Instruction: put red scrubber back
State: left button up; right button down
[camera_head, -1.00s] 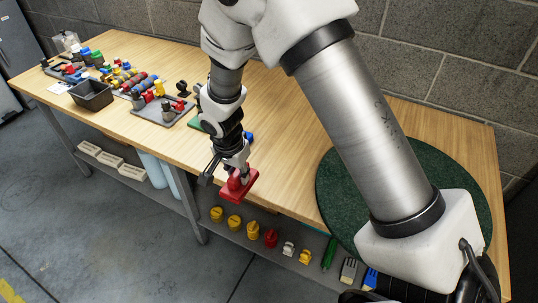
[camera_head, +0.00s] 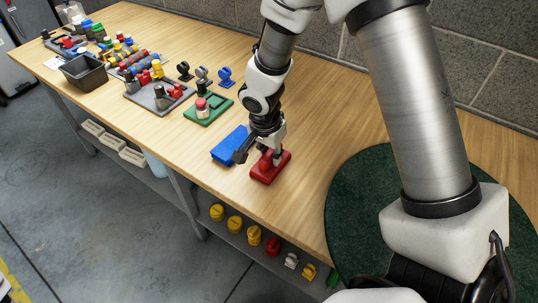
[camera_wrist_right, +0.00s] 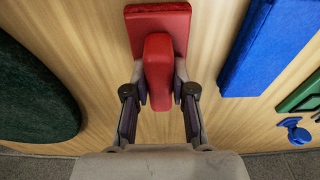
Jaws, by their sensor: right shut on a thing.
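The red scrubber (camera_head: 270,167) has a flat rectangular base and a raised handle. My right gripper (camera_head: 265,155) is shut on its handle, with the fingers pointing down. The scrubber is over the table's front part, just right of a blue block (camera_head: 230,146); I cannot tell whether its base touches the wood. In the right wrist view the red scrubber (camera_wrist_right: 158,50) sits between the fingers of the right gripper (camera_wrist_right: 160,88), its base roughly level. The blue block also shows there (camera_wrist_right: 268,45), apart from the scrubber. My left gripper is not in view.
A dark green round mat (camera_head: 350,215) lies right of the scrubber. A green tray (camera_head: 207,110) and grey tray (camera_head: 158,95) with small parts stand further left, beyond the blue block. Knobs and figures line the shelf below. Bare wood (camera_head: 310,120) lies behind the scrubber.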

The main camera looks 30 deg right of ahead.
aim_at(267, 157)
jog(key=shift+s+a+r, duration=0.1)
jog(key=shift+r, duration=0.05)
jog(key=shift+s+f+b, duration=0.15)
jog(key=shift+f+b, duration=0.05)
jog(key=shift+b, duration=0.1)
jog(key=c, duration=1)
grip_release()
jog(key=shift+r+p, duration=0.3)
jog(key=shift+p, duration=0.05)
jog(key=r, duration=0.4)
jog(key=a+r+p, duration=0.1)
jog(key=r, duration=0.2)
jog(key=r+p, duration=0.1)
jog(key=r, duration=0.3)
jog(key=shift+s+a+r, duration=0.3)
jog(key=shift+r, duration=0.05)
